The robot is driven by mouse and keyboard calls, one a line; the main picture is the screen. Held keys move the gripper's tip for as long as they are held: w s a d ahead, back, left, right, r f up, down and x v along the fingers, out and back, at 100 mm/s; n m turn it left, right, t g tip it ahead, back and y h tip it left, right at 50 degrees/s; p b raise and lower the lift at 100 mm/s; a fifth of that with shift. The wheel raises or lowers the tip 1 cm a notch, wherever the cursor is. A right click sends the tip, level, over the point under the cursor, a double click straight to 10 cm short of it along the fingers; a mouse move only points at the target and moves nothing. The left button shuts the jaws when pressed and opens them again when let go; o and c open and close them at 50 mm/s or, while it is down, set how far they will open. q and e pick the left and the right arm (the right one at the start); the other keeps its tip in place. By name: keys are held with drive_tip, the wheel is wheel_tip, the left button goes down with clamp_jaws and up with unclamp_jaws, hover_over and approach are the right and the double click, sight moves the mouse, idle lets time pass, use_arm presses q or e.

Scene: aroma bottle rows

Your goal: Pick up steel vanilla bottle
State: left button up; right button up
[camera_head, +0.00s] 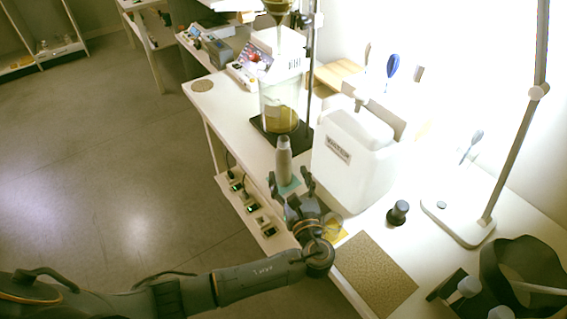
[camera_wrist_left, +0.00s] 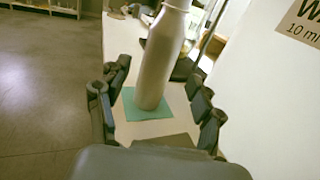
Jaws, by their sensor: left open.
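The steel vanilla bottle (camera_head: 284,160) stands upright on a small teal mat (camera_head: 290,187) near the table's left edge. My left gripper (camera_head: 290,184) is open just in front of the bottle, its fingers spread to either side. In the left wrist view the bottle (camera_wrist_left: 161,58) stands ahead between the open fingers (camera_wrist_left: 157,108), on the teal mat (camera_wrist_left: 142,110), with no finger seen touching it. No label can be read on the bottle.
A large white water container (camera_head: 348,160) stands close to the right of the bottle. A glass vessel with amber liquid (camera_head: 281,110) on a black stand base is behind it. A black knob-like item (camera_head: 398,212) and a brown mat (camera_head: 375,272) lie nearer. The floor at left is clear.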

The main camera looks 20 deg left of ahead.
sight(286, 169)
use_arm(q)
drive_tip(key=shift+x, duration=2.75)
drive_tip(key=shift+s+a, duration=0.1)
drive_tip(key=c, duration=1.3)
clamp_jaws()
drive_tip(key=shift+r, duration=0.1)
